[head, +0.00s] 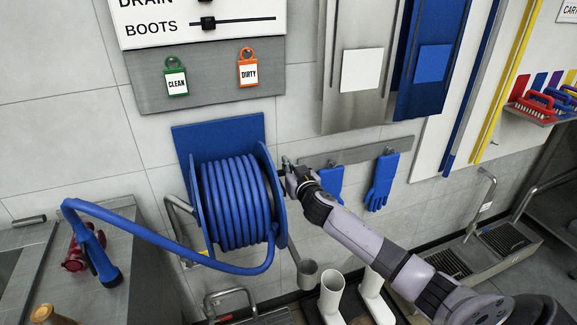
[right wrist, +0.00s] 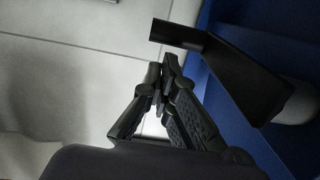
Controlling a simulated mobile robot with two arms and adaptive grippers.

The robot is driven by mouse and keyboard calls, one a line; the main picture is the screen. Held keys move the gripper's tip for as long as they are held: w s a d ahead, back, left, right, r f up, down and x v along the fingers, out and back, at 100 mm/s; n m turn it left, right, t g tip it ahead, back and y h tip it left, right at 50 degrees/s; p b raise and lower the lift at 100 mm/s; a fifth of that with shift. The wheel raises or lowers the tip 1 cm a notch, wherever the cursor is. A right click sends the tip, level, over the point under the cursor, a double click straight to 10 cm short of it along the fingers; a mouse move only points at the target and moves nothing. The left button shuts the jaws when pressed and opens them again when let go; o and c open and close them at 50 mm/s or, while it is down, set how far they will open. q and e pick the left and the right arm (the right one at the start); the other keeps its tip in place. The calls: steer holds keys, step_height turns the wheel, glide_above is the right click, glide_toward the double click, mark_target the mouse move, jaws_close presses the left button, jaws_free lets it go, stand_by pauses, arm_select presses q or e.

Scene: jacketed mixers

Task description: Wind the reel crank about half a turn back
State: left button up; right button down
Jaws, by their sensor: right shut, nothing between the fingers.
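The hose reel (head: 197,205), wound with blue hose (head: 235,203), hangs on a blue wall plate. My right gripper (head: 289,165) is beside the upper right of the reel, above that grip. In the right wrist view, the gripper (right wrist: 164,72) is shut and empty, its tips apart from a black bent bar (right wrist: 225,62) with a pale cylinder (right wrist: 297,103) behind it. My left gripper is not in view.
Blue gloves (head: 380,182) hang on a rail right of my gripper. White boots (head: 331,296) stand below. A hose nozzle (head: 93,255) rests on the grey counter (head: 128,225) at left. A loop of hose hangs in front of the reel.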

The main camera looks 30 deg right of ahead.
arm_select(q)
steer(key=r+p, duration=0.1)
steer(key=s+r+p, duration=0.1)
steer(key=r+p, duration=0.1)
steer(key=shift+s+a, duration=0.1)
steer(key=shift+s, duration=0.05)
arm_select(e)
steer(key=shift+w+f+g, duration=0.15)
steer(key=shift+f+g, duration=0.45)
steer(key=shift+f, duration=0.2)
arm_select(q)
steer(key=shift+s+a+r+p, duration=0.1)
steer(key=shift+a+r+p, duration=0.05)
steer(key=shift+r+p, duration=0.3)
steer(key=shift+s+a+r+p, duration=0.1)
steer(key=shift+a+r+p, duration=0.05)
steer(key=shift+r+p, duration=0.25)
arm_select(e)
steer(key=s+a+r, duration=0.2)
steer(key=s+r, duration=0.4)
steer(key=s, duration=0.3)
steer(key=shift+s+a+r, duration=0.15)
steer(key=shift+s+r, duration=0.05)
steer(key=shift+r, duration=0.05)
